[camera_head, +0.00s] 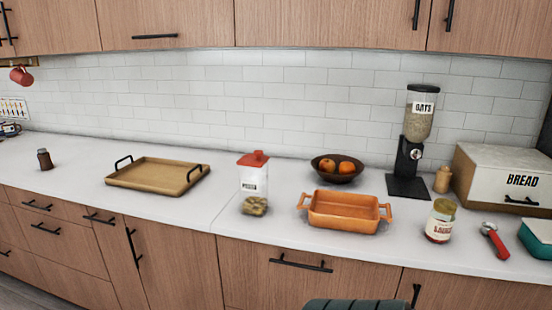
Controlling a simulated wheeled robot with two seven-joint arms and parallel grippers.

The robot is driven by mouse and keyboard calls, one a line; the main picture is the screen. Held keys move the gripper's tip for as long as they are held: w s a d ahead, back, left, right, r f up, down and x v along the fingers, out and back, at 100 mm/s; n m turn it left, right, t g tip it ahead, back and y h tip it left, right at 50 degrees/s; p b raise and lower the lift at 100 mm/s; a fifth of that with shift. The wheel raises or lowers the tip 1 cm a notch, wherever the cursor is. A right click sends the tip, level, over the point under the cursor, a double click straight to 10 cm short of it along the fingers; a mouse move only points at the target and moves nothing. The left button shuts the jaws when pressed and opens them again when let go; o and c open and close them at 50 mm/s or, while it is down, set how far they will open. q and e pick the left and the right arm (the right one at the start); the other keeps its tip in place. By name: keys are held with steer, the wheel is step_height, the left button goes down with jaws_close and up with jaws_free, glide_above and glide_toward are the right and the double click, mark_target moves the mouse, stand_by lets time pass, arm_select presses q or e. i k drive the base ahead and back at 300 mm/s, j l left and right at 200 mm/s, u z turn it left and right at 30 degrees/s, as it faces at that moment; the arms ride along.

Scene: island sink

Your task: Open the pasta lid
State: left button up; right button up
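The pasta jar (254,184) stands upright on the white counter, left of the orange baking dish. It looks clear, with a dark-lettered label too small to read surely and yellowish contents at its bottom. Its red lid (254,159) sits on top and appears closed. Neither of my grippers is in view.
A wooden tray (150,187) with black handles lies to the left. The orange baking dish (343,223) is close on the right, with a fruit bowl (337,175) behind. A sauce jar (440,236), red-handled tool (490,236), oats dispenser (408,168) and bread box (486,177) are farther right.

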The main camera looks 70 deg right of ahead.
mark_target(257, 160)
steer(key=l+z, duration=0.1)
steer(key=z, duration=1.95)
